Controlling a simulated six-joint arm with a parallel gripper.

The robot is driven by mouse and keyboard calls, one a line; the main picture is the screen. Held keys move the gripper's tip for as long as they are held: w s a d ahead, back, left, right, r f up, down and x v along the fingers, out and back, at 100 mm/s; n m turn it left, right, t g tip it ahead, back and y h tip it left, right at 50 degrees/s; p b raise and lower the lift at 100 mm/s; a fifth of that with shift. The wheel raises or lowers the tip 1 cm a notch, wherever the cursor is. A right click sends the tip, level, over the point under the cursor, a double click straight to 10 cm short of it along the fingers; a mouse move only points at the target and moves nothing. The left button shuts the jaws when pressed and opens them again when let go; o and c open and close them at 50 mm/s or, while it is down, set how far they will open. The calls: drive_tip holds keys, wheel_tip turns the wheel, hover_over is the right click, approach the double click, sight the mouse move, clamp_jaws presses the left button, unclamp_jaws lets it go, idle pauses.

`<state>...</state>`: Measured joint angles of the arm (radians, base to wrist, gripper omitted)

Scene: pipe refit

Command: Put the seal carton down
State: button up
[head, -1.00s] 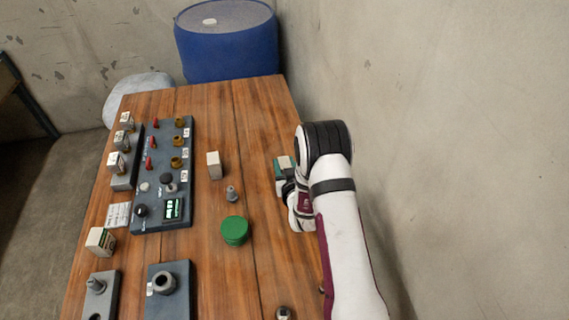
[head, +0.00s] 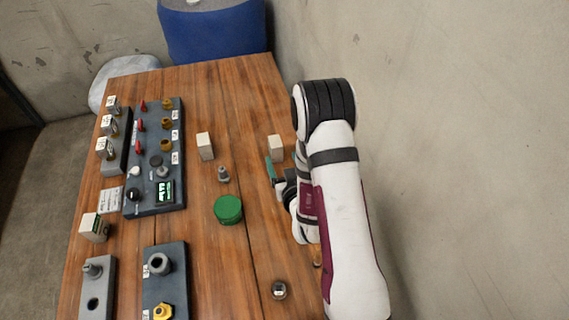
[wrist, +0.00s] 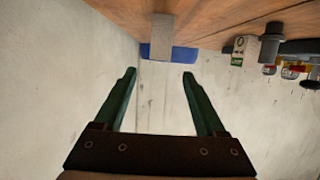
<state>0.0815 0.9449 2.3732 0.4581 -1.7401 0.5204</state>
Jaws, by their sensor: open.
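A small pale carton (head: 276,147), which I take to be the seal carton, stands on the right side of the wooden table (head: 247,88). In the wrist view it (wrist: 162,36) shows as a grey block ahead of the fingers. My gripper (head: 273,170) is just in front of the carton, open and apart from it. Its two green fingers (wrist: 159,75) are spread with nothing between them. My arm hides part of the gripper in the head view.
A second pale carton (head: 205,146), a grey fitting (head: 223,174) and a green round lid (head: 228,210) stand left of the gripper. A valve panel (head: 157,160) is further left. A concrete wall (head: 440,130) is close on the right.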

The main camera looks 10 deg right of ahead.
drive_tip(key=shift+s+r, duration=0.2)
drive_tip(key=shift+s, duration=0.45)
drive_tip(key=s+a+r+m+g, duration=0.1)
drive_tip(key=s+r+g, duration=0.4)
drive_tip(key=s, duration=0.5)
drive_tip(key=s+a+r+m+g+y, duration=0.1)
drive_tip(key=s+r+g, duration=0.4)
drive_tip(key=s, duration=0.6)
drive_tip(key=s+a+r+m+g, duration=0.3)
drive_tip(key=s+r+g, duration=0.1)
drive_tip(key=s, duration=0.6)
drive_tip(key=shift+s+a+r+m+g+y, duration=0.2)
drive_tip(key=shift+r+m+g+y, duration=0.15)
drive_tip(key=shift+r, duration=0.2)
drive_tip(key=shift+o, duration=0.2)
